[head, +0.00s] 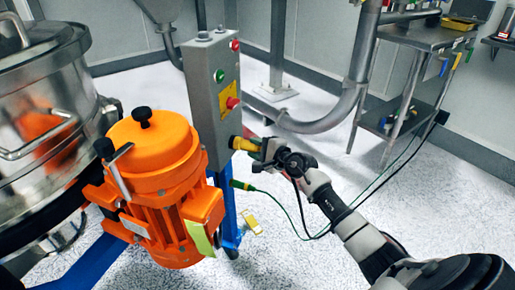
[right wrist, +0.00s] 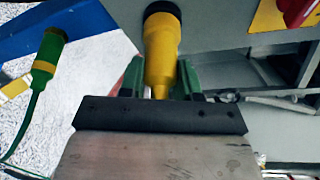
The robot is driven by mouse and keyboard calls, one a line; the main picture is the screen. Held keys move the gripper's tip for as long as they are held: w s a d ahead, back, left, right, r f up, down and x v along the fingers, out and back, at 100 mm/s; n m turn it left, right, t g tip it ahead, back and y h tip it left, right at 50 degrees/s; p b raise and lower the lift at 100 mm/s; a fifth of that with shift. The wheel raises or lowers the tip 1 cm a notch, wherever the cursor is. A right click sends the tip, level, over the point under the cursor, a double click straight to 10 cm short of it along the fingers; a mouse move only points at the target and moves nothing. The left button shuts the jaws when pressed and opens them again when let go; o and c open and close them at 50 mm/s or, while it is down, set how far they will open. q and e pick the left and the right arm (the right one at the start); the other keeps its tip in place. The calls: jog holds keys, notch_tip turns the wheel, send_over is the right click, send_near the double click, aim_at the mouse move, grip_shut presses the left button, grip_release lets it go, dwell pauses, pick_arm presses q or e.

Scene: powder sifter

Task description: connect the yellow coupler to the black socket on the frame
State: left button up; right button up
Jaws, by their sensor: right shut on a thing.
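The yellow coupler (head: 246,144) sticks out from the lower right side of the grey control box (head: 209,95). My right gripper (head: 258,148) is shut on it. In the right wrist view the yellow coupler (right wrist: 161,48) lies between the green fingers of my right gripper (right wrist: 160,80) and points up to the box. A black round part, apparently the black socket (right wrist: 162,8), meets its far end. I see no gap between them, but cannot tell how deep the coupler sits. My left gripper is out of view.
A green connector with yellow bands (right wrist: 47,60) and a green cable sits on the blue frame below the box. An orange motor (head: 154,170) and steel vessel (head: 40,90) stand left. A steel cart (head: 430,38) and pipes stand behind.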

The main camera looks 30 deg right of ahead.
jog(key=shift+w, duration=0.1)
jog(key=o, duration=1)
jog(key=p+v, duration=0.1)
jog(key=v, duration=1)
